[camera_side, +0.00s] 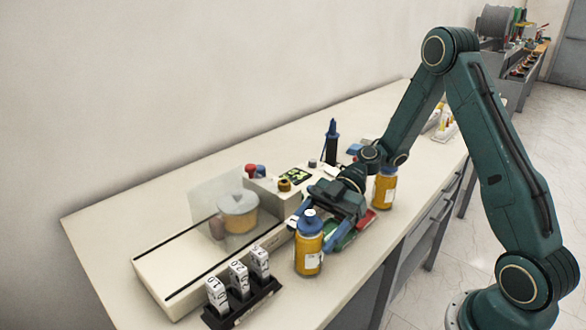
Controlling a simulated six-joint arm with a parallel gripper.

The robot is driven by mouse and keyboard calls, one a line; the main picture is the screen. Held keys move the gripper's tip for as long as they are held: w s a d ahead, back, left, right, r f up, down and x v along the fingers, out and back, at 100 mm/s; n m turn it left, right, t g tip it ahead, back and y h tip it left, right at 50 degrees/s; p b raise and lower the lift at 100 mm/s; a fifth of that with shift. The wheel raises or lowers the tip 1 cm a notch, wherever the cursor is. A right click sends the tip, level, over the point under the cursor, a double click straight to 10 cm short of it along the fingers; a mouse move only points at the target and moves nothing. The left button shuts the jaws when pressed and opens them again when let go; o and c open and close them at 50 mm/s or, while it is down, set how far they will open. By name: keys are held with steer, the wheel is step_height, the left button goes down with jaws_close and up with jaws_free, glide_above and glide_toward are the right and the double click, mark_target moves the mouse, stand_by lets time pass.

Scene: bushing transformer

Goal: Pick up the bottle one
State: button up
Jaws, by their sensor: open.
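Two yellow bottles with blue caps and white labels stand upright on the bench; I cannot tell which is bottle one. The nearer bottle (309,253) is near the front edge, and the farther bottle (384,190) stands behind it to the right, partly hidden by my arm. My gripper (315,222) is low over the bench and open, just behind the nearer bottle, with its blue fingers pointing toward it. The bottle hides part of the fingers, so I cannot tell whether they touch it or straddle it.
A black rack (241,304) with several white numbered blocks stands front left of the nearer bottle. A cream device (165,270) with a round yellow-sided container (238,216) lies left. Red and green items (365,220) lie right of the gripper. The bench's far left is clear.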

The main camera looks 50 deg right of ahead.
steer(key=shift+x, duration=0.95)
steer(key=shift+c, duration=0.2)
steer(key=c, duration=1.3)
steer(key=shift+o, duration=0.2)
steer(key=shift+r, duration=0.15)
steer(key=shift+r, duration=4.9)
